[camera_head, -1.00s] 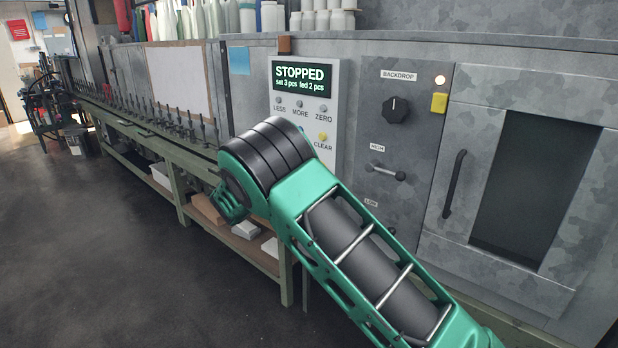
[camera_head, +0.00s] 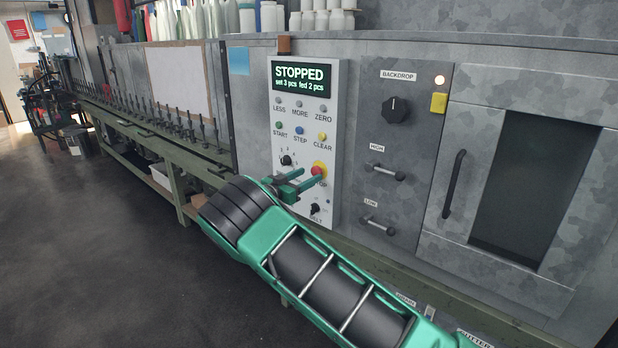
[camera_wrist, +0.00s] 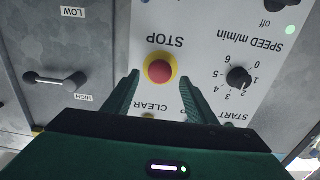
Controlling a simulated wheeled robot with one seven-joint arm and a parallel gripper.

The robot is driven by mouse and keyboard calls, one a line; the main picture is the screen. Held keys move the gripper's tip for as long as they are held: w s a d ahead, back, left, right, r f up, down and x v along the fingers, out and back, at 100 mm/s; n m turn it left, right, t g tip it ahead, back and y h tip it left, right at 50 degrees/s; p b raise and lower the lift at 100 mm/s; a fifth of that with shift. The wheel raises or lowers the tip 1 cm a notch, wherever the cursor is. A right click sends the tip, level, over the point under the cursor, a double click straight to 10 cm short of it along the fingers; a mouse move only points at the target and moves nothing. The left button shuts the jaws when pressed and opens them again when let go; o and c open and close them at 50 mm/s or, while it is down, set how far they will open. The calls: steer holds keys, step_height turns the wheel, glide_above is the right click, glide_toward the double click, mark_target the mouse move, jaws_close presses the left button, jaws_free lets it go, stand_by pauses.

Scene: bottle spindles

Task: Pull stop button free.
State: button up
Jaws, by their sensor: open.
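The stop button (camera_head: 318,169) is a red mushroom button with a yellow ring on the white control panel (camera_head: 333,120). It also shows in the wrist view (camera_wrist: 160,69), upside down beside the word STOP. My gripper (camera_head: 308,176) is open, its two green fingers pointing at the panel. In the wrist view, my gripper (camera_wrist: 158,82) has one finger on each side of the button, with gaps on both sides. I cannot tell how far the fingertips reach along the button. The display (camera_head: 299,77) reads STOPPED, set 3 pcs fed 2 pcs.
Small START, STEP and CLEAR buttons sit above the stop button. A black speed knob (camera_head: 287,161) is left of it, another knob (camera_head: 315,209) below. HIGH (camera_head: 385,172) and LOW (camera_head: 378,226) handles stand out at the right. The floor at left is clear.

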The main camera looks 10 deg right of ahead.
steer(key=shift+x, duration=1.35)
jaws_close()
steer(key=shift+s+a, duration=0.35)
steer(key=shift+a, duration=0.2)
jaws_free()
